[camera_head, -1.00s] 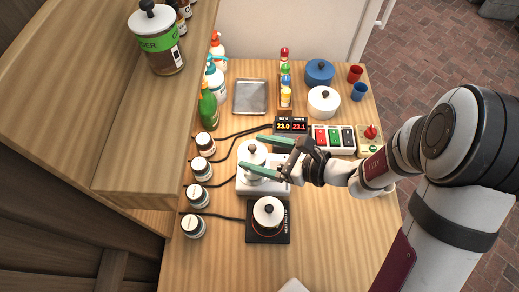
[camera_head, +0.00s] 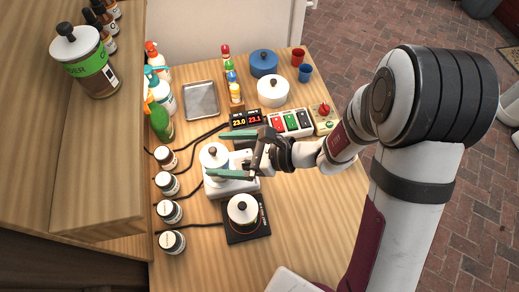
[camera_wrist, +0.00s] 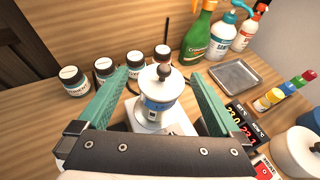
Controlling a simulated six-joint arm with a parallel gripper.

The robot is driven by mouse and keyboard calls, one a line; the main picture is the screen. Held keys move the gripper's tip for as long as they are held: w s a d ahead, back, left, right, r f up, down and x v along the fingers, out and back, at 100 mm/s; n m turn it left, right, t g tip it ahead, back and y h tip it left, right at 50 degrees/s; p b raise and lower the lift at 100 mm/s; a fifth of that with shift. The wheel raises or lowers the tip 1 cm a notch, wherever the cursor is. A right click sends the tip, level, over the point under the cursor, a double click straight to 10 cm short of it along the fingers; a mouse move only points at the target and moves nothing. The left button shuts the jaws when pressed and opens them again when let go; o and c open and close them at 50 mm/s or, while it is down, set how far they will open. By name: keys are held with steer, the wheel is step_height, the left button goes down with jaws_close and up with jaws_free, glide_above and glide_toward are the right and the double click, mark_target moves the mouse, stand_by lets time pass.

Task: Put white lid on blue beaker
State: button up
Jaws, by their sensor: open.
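A pale beaker with a blue label (camera_wrist: 154,108) stands upright on a white device (camera_head: 232,184) in the middle of the table. A white lid (camera_wrist: 160,82) with a dark knob is on its top; this lid also shows in the head view (camera_head: 214,155). I cannot tell how firmly it is seated. My gripper (camera_head: 214,154) is open, its two green fingers on either side of the lidded beaker with gaps visible in the wrist view (camera_wrist: 158,75). Its fingers and palm hide part of the device.
A second white-lidded vessel (camera_head: 242,209) stands on a black hot plate (camera_head: 247,231) in front. Several jars (camera_head: 170,211) line the left, with bottles (camera_head: 158,118) behind. A metal tray (camera_head: 201,101), blue pot (camera_head: 263,66), white pot (camera_head: 272,92) and blue cup (camera_head: 305,73) stand at the back.

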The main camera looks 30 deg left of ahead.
steer(key=v, duration=1.1)
steer(key=s+d+r+n+t+h, duration=0.2)
steer(key=s+d+n+h, duration=0.2)
steer(key=d, duration=0.6)
steer(key=s+d+r+n+t+h, duration=0.2)
steer(key=s+d+n+h, duration=0.2)
steer(key=d, duration=0.6)
steer(key=s+h, duration=0.1)
steer(key=h, duration=0.1)
steer(key=shift+s+n+h, duration=0.2)
steer(key=shift+n+h, duration=0.2)
steer(key=shift+d, duration=0.1)
